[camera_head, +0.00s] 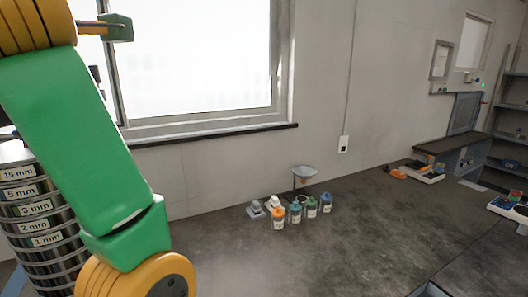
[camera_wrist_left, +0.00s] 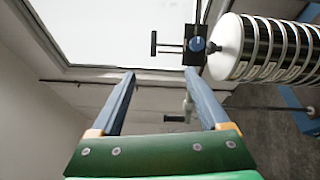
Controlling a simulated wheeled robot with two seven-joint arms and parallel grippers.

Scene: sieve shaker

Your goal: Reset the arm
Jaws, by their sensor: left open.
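My left gripper (camera_wrist_left: 160,72) is open in the left wrist view, with its two blue fingers apart and nothing between them. My green and orange arm (camera_head: 75,140) fills the left of the head view and covers part of the sieve stack. The metal sieve stack (camera_head: 35,226) stands at the left edge with size labels from 15 mm to 1 mm. The fingers look apart from the stack. My right gripper is not in view.
Several small bottles with coloured caps (camera_head: 278,218) stand on the dark bench (camera_head: 370,215) near a funnel on a stand (camera_head: 304,172). A window (camera_head: 195,60) is behind. A shelf unit (camera_head: 460,140) stands at the right. The middle of the bench is clear.

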